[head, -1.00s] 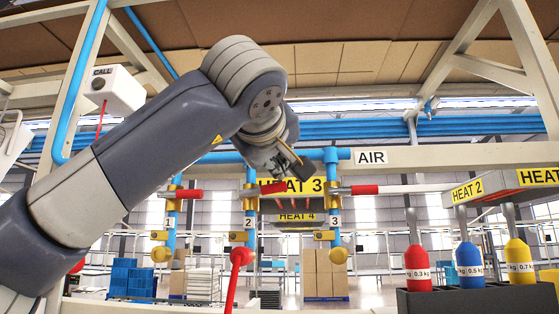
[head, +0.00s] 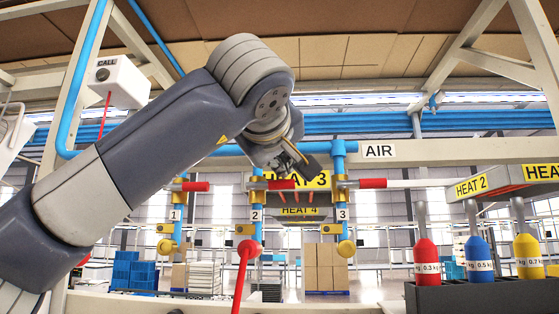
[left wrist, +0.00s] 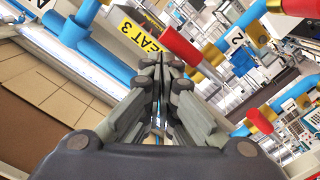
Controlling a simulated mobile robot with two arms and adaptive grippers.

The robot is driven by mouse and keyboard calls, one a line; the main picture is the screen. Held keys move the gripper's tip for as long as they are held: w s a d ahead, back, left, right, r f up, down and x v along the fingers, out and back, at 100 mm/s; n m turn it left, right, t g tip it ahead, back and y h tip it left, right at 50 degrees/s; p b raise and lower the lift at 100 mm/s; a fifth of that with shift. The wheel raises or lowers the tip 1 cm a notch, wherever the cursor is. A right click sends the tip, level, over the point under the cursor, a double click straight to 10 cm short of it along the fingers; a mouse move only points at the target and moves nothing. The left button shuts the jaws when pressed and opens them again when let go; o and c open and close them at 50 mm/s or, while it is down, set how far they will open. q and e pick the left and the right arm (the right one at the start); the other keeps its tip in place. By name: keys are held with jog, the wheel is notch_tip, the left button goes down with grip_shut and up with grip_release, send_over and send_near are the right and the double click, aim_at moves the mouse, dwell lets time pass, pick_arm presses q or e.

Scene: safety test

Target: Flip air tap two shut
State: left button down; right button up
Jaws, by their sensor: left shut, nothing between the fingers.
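Air tap two is on the middle blue pipe, marked with plate 2 (head: 256,215). Its red handle (head: 284,185) lies level, pointing right from the yellow valve body, across the pipe. The handle also shows in the left wrist view (left wrist: 180,46), beyond the fingers. My left gripper (head: 311,172) is just up and right of the handle's tip in the head view. Its fingers (left wrist: 162,70) are shut and empty. I see a gap to the handle in the left wrist view, but cannot judge its depth. My right gripper is not in view.
Tap one's red handle (head: 195,187) and tap three's (head: 373,183) also lie level. The AIR beam (head: 440,152) runs above. Coloured weights (head: 475,260) stand at right.

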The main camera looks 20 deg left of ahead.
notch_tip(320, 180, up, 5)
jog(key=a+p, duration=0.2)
jog(key=p, duration=0.2)
pick_arm(q)
jog(key=s+d+r+b, duration=0.2)
jog(key=s+r+b, duration=0.2)
jog(key=s, duration=0.6)
jog(key=shift+s+d+r, duration=0.15)
jog(key=shift+s+d, duration=0.15)
jog(key=shift+d, duration=0.05)
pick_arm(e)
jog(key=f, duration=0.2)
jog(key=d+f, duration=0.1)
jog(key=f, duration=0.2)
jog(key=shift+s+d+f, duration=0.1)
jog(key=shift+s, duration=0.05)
